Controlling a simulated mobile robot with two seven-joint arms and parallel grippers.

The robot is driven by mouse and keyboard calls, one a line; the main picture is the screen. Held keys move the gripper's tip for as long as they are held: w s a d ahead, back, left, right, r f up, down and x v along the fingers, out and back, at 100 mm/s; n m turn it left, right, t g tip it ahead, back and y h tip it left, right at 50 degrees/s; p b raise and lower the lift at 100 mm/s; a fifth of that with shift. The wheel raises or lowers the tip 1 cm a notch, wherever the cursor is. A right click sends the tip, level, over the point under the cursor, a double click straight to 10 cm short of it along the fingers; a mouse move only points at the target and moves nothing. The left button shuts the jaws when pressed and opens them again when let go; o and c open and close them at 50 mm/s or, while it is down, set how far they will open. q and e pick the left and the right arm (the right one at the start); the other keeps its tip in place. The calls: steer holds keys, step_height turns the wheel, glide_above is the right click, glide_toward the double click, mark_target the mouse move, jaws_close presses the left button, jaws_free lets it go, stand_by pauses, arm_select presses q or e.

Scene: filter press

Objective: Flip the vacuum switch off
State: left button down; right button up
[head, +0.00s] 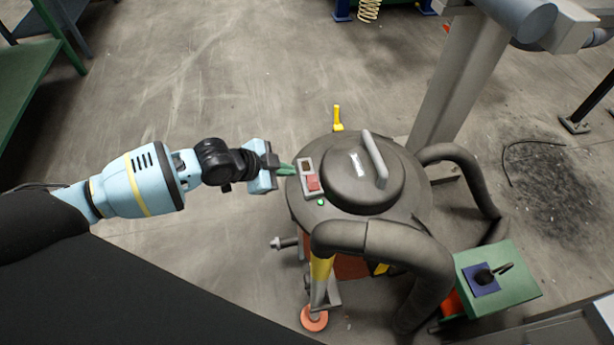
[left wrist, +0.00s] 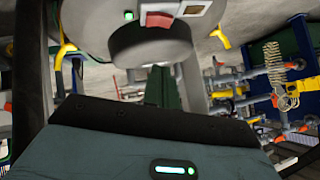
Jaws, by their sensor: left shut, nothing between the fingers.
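The vacuum (head: 330,190) is a dark grey round drum with a raised lid and a grey handle on top. Its switch (head: 313,183) is a red rocker in a pale plate at the left edge of the top. A small green light (head: 320,202) shows beside the plate. My left gripper (head: 291,170) is shut and empty, its green fingertips right beside the switch plate; I cannot tell whether they touch it. In the left wrist view the red switch (left wrist: 159,19) and a lit green light (left wrist: 130,16) show at the top. My right gripper is not in view.
A thick dark hose (head: 385,240) curves around the vacuum's front and right. A grey post (head: 460,80) stands behind it. A green box (head: 500,280) is at the lower right and a green table (head: 25,80) at the upper left. Floor left of the vacuum is clear.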

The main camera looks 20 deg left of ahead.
arm_select(q)
steer(key=b, duration=0.2)
glide_toward(316, 178)
steer(key=w+d, duration=0.2)
steer(key=d, duration=0.1)
steer(key=shift+d, duration=0.15)
steer(key=f, duration=0.1)
steer(key=w+f+b, duration=0.1)
steer(key=f, duration=0.1)
steer(key=shift+w+a+f+b, duration=0.2)
steer(key=shift+a+f+b, duration=0.1)
steer(key=shift+f, duration=0.15)
